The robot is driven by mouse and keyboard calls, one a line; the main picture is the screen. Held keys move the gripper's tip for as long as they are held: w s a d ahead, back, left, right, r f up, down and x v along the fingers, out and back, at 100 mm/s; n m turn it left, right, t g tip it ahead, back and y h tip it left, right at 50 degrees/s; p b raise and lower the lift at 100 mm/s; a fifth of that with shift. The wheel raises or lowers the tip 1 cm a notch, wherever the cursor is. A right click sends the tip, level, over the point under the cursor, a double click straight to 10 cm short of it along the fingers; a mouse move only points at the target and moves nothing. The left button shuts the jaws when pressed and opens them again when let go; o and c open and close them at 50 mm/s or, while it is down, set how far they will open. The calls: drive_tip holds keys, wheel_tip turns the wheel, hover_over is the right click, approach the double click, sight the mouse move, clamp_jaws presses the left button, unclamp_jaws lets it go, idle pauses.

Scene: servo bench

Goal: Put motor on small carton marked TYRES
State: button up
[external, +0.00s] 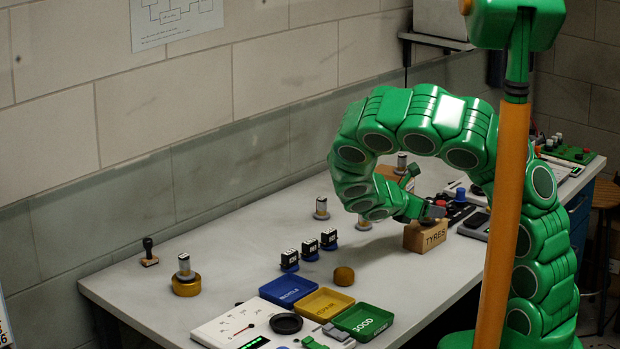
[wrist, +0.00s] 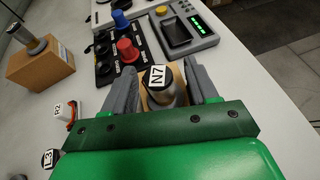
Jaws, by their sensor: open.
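The small carton marked TYRES (external: 426,237) stands on the bench, right of the middle. My gripper (external: 430,212) is just above it, pointing down. In the wrist view a silver motor with a white N7 label (wrist: 158,77) stands between the two grey fingers of my gripper (wrist: 160,70). Brown carton (wrist: 145,97) shows beneath this motor, which looks upright. The fingers are apart, one on each side of the motor. Whether they touch it cannot be told. In the external view the motor is mostly hidden by my gripper.
Another motor (wrist: 36,45) stands on a second carton (wrist: 38,68). Motors labelled R2 (wrist: 60,111) and L3 (wrist: 48,158) are nearby. A control panel (wrist: 120,45) and grey meter (wrist: 187,28) lie beyond the carton. Blue, yellow and green trays (external: 364,321) lie at the bench front.

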drive_tip(key=v, duration=1)
